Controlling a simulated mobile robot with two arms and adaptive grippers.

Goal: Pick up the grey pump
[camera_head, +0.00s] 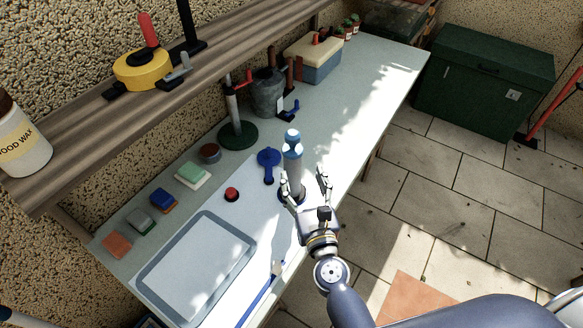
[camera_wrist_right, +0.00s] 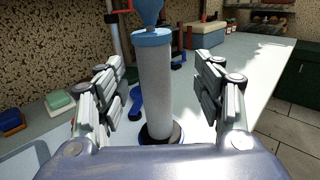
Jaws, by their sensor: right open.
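The grey pump (camera_head: 294,168) stands upright on the light workbench, with a blue collar and blue top and a dark round base. In the right wrist view the pump (camera_wrist_right: 155,85) rises between the two fingers. My right gripper (camera_head: 307,185) is open around it, one finger on each side, with a gap visible on both sides in the wrist view (camera_wrist_right: 163,95). The gripper hides part of the pump's lower end in the head view. My left gripper is not in view.
A blue tool (camera_head: 268,163) and a red button (camera_head: 232,194) lie left of the pump. A grey tray (camera_head: 198,268) lies at the near end. A green-based stand (camera_head: 238,134), grey bucket (camera_head: 268,93) and toolbox (camera_head: 315,60) stand behind. The bench's right stretch is clear.

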